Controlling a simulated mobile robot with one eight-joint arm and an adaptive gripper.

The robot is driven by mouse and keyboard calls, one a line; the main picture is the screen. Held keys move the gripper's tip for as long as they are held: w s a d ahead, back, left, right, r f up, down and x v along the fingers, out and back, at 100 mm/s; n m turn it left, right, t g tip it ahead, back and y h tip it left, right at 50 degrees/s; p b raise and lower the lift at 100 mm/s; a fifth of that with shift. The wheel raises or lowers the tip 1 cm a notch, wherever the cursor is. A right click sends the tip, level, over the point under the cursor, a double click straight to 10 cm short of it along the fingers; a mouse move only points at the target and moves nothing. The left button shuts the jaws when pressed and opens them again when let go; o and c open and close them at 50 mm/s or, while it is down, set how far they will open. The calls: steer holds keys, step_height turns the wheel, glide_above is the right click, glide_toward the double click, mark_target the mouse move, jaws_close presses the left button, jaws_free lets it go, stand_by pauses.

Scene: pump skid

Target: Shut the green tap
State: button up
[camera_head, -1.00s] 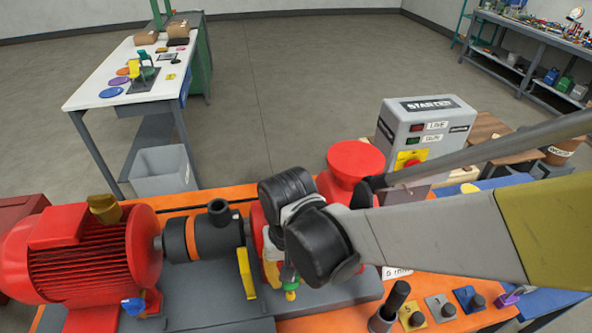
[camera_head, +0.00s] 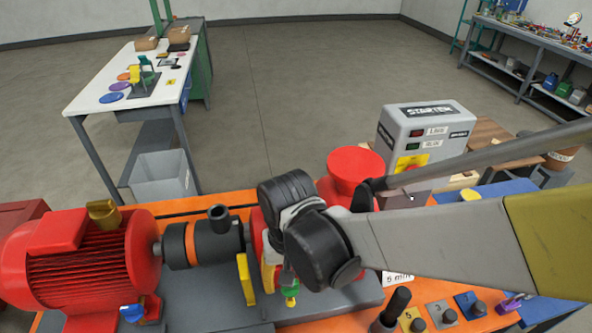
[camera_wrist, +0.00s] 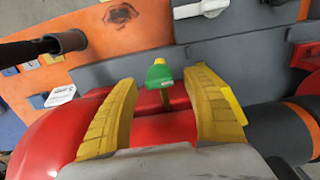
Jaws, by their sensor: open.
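The green tap (camera_wrist: 160,74) shows in the wrist view, with a yellow tip and a thin stem running down toward the red pump body (camera_wrist: 165,128). My gripper (camera_wrist: 163,84) is open, with a yellow finger on each side of the stem. The green head lies around the level of the fingertips, with gaps on both sides. I cannot tell whether either finger touches it. In the head view the tap (camera_head: 289,290) is a small green and yellow patch below my wrist, which hides most of it and most of the gripper.
The red motor (camera_head: 80,262) and black coupling (camera_head: 203,240) stand left of my wrist. A yellow upright piece (camera_head: 246,279) is close by. The red flange (camera_head: 354,168) and grey starter box (camera_head: 425,135) are behind my arm. A white lever (camera_wrist: 200,8) lies beyond the tap.

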step_height(320, 180, up, 11)
steer(key=shift+r, duration=0.2)
stand_by(0.5)
